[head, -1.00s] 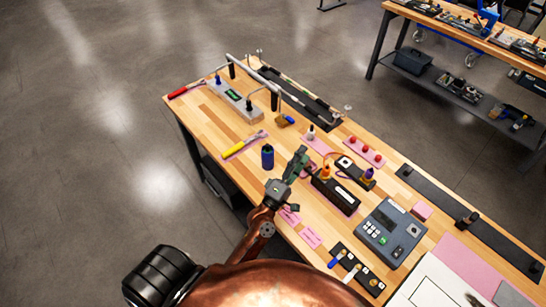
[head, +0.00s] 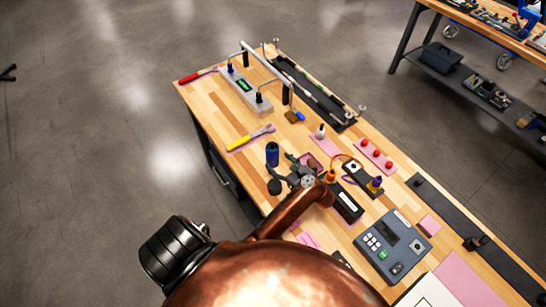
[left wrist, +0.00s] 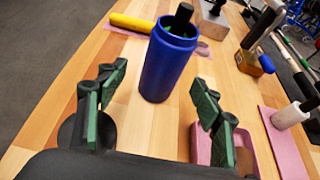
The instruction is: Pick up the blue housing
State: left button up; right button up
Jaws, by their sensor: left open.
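The blue housing (head: 272,155) is a blue cylinder standing upright on the wooden workbench (head: 225,123), near its left edge. In the left wrist view the blue housing (left wrist: 167,65) has an open top with a dark rod showing in it. My left gripper (head: 286,168) is low over the bench, just on the near side of the housing. In the left wrist view its green-padded fingers (left wrist: 158,95) are spread wide and empty. The housing stands ahead, between the two fingers in the picture, a little beyond the tips. My right gripper is not in view.
A yellow-handled tool (head: 245,140) lies behind the housing. A black round piece (head: 274,187) sits close to my left gripper. A black box (head: 347,202) and a grey keypad device (head: 392,245) stand to the right. A grey power strip (head: 245,92) lies farther back.

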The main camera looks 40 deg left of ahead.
aim_at(276, 158)
pick_arm(q)
jog(key=shift+w+a+f, duration=0.15)
jog(key=shift+w+a, duration=0.2)
jog(key=shift+a, duration=0.45)
jog(key=p+x, duration=0.1)
jog(key=x, duration=0.3)
jog(key=shift+w+a+p, duration=0.15)
jog(key=shift+w+p, duration=0.05)
jog(key=shift+p, duration=0.2)
jog(key=shift+a, duration=0.2)
jog(key=shift+c, duration=0.3)
jog(key=c, duration=1.6)
